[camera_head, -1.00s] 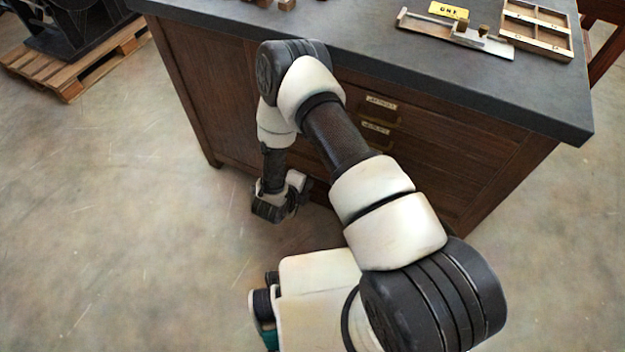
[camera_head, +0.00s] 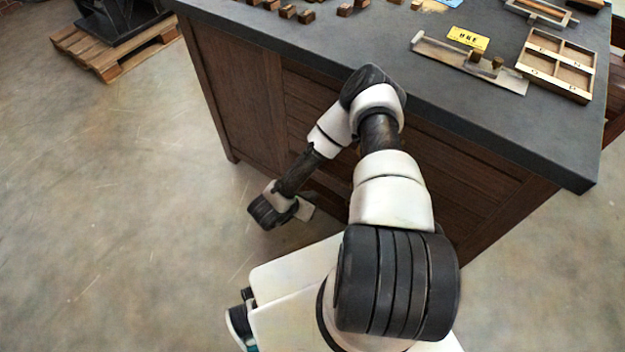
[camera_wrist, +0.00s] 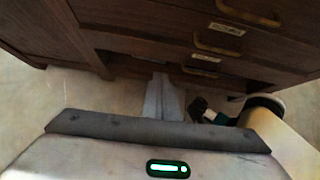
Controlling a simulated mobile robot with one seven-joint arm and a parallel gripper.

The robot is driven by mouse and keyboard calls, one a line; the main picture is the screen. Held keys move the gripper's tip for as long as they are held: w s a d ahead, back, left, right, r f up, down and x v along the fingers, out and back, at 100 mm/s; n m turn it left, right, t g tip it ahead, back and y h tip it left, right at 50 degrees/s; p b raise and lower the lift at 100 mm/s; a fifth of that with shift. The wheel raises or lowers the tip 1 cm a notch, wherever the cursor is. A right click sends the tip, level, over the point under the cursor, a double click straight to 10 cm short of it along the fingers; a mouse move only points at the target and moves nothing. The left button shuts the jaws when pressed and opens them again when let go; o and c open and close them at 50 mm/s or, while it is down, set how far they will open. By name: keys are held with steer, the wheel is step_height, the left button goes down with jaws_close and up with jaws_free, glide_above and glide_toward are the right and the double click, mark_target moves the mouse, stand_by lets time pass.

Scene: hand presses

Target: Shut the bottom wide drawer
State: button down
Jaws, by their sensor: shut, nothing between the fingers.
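The wooden cabinet shows stacked drawers in the wrist view. The lowest one in sight, the bottom wide drawer (camera_wrist: 232,71), has a pale label and a brass handle (camera_wrist: 200,71). I cannot tell from this angle how far it stands out. My gripper (camera_wrist: 163,88) is shut and empty, low over the floor in front of the cabinet, its fingers pointing toward the cabinet's lower edge. They appear apart from the handle, left of and below it. In the head view my wrist is low at the cabinet's front, and my arm hides most of the drawer fronts and the fingertips.
The dark worktop (camera_head: 480,115) overhangs the drawers. It carries a divided wooden tray (camera_head: 557,65), a yellow card (camera_head: 467,38) and several small blocks. A pallet (camera_head: 115,50) lies at the far left. The concrete floor (camera_head: 130,190) left of my arm is clear.

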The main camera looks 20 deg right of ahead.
steer(key=b, duration=0.4)
glide_toward(337, 177)
steer(key=shift+w+d+f, duration=0.2)
steer(key=shift+d+f, duration=0.15)
steer(key=shift+f, duration=0.5)
steer(key=shift+w+d+f, duration=0.25)
steer(key=shift+d+f, duration=0.15)
steer(key=shift+f, duration=0.45)
steer(key=shift+w+d+f, duration=0.2)
steer(key=shift+d+f, duration=0.15)
steer(key=shift+f, duration=0.5)
steer(key=shift+d, duration=0.1)
steer(key=shift+w+d, duration=0.45)
steer(key=shift+d, duration=0.25)
steer(key=shift+w+d, duration=0.15)
steer(key=shift+d, duration=0.15)
steer(key=shift+r, duration=0.1)
